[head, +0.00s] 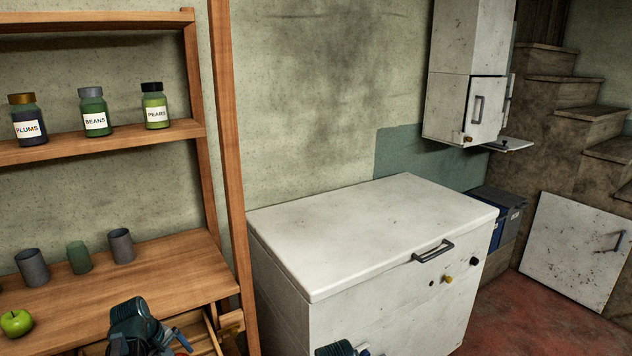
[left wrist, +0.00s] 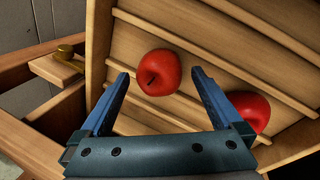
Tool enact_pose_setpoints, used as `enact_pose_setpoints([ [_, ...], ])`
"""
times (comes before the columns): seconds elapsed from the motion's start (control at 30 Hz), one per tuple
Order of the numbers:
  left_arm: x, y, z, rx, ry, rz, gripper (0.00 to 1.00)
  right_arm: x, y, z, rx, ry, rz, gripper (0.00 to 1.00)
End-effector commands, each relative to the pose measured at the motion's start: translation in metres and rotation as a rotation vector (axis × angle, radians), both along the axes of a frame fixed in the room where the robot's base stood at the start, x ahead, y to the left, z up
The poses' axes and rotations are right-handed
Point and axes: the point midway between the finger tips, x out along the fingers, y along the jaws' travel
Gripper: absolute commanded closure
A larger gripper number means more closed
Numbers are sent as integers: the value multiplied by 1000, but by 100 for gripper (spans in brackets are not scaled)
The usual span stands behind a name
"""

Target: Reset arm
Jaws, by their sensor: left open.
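My left gripper (head: 140,325) is at the bottom of the head view, in front of the wooden shelf's lower board. In the left wrist view my left gripper (left wrist: 160,76) is open, its blue fingers spread apart and holding nothing. A red apple (left wrist: 158,72) lies beyond and between the fingertips, in a slatted wooden drawer (left wrist: 215,30). A second red apple (left wrist: 248,108) lies to the right, partly hidden behind the right finger. Part of my right arm (head: 338,349) shows at the bottom edge of the head view; its fingers cannot be made out.
A wooden shelf (head: 110,290) holds several jars above, three cups and a green apple (head: 16,322) below. A white chest freezer (head: 370,235) with its lid shut stands to the right. A wall cabinet (head: 465,105), stairs and a panel (head: 575,250) are farther right.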

Motion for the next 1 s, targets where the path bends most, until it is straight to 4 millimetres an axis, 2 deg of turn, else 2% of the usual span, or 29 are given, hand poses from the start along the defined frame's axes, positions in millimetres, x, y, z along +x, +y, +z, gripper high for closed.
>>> enact_pose_setpoints([
  [0.03,-3,1,15,0,0,1,0,0,0,15,0,0,0,0],
  [0.3,-11,6,49,0,0,1,0,0,0,49,0,0,0,0],
  [0.77,-23,14,94,0,0,1,0,0,0,94,0,0,-1,0],
  [0.83,-21,13,78,0,0,0,0,0,0,78,0,0,-1,0],
  [1.0,-16,10,60,0,0,-1,0,0,0,60,0,0,-1,0],
])
